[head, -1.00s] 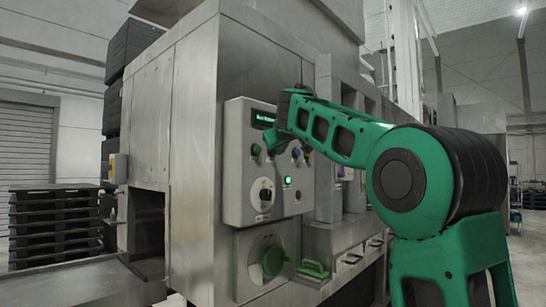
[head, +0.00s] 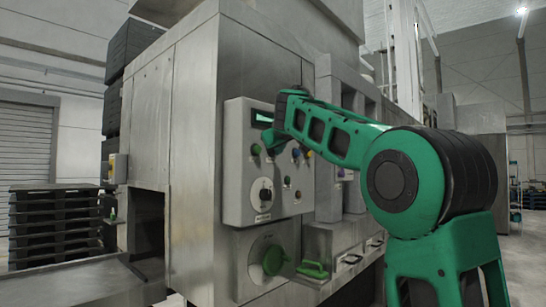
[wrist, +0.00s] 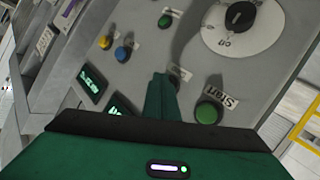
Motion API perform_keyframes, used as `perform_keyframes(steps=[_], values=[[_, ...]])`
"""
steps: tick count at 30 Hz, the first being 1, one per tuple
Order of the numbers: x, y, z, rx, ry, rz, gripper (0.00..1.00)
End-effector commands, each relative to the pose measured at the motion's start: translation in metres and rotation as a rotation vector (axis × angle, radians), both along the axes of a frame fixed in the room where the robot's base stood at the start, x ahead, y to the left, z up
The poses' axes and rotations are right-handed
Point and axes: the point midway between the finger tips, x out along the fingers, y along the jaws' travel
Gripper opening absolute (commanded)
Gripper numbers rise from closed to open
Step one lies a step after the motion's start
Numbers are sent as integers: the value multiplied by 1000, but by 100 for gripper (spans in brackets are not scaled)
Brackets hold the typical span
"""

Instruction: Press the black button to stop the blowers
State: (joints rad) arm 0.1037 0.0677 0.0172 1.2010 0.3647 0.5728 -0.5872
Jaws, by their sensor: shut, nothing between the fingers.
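The grey control panel (head: 236,190) is on the front of the steel machine. In the wrist view my gripper (wrist: 162,78) is shut and empty, its narrow green tip against or just over the panel. A dark round part, seemingly the black button (wrist: 175,80), shows at the tip, mostly hidden by it; I cannot tell whether they touch. The green Start button (wrist: 208,112) is right of the tip. In the head view my gripper (head: 270,145) is at the panel, and the arm hides the black button. The small green lamp (head: 287,181) is dark.
A blue button (wrist: 122,54), a yellow button (wrist: 105,42) and lit displays (wrist: 92,85) lie left of my gripper in the wrist view. A rotary knob (head: 264,195) is lower on the panel. A green handle (head: 313,269) sticks out below.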

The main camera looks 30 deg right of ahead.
Motion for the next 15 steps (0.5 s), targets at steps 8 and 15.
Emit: perform_keyframes(steps=[8, 15], values=[[-6, -1, 0, -1, 0, 2, 0], [-16, -5, -1, 0, 1, 1, 0]])
